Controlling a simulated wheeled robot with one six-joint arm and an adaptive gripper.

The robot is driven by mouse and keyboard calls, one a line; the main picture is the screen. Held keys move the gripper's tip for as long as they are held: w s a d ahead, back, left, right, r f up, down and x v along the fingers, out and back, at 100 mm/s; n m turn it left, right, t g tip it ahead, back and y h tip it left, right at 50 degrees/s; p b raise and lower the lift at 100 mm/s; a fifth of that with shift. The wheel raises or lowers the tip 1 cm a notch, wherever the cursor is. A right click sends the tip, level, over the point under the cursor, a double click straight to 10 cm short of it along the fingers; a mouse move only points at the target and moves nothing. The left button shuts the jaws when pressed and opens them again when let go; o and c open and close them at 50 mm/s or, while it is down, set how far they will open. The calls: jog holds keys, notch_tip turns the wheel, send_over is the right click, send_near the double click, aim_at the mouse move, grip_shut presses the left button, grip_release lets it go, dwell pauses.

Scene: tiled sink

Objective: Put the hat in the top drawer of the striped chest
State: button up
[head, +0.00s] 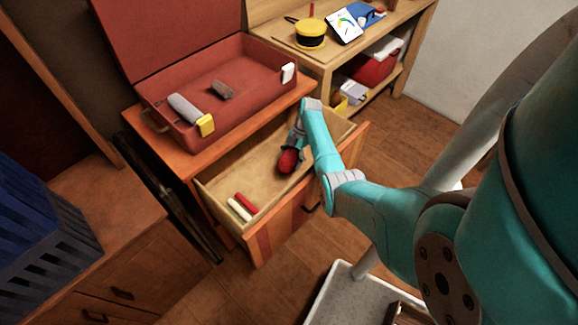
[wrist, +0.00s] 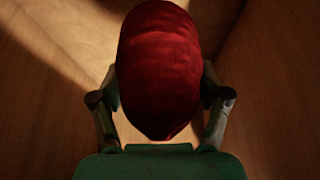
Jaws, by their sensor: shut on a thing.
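The chest (head: 279,226) has a front with orange and darker stripes, and its top drawer (head: 222,183) is pulled open. A red hat (head: 288,161) is inside or just over the open drawer, towards its far right part. In the wrist view the red hat (wrist: 158,70) fills the space between the fingers. My gripper (wrist: 160,100) is shut on the hat, one finger on each side. In the head view my gripper (head: 296,143) is partly hidden behind my arm. I cannot tell whether the hat touches the drawer floor.
White and red sticks (head: 242,206) lie in the drawer's near left corner. An open red case (head: 240,55) with a roller and small items stands on the chest. A wooden shelf (head: 384,36) with a yellow tin is behind. A blue crate (head: 40,235) is at left.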

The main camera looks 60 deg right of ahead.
aim_at(291, 165)
jog(key=shift+f, duration=1.95)
jog(key=shift+f, duration=0.25)
jog(key=shift+f, duration=0.3)
jog(key=o, duration=1.2)
jog(key=shift+c, duration=0.2)
jog(key=shift+r, duration=0.4)
jog(key=v, duration=1.2)
jog(key=shift+r, duration=0.15)
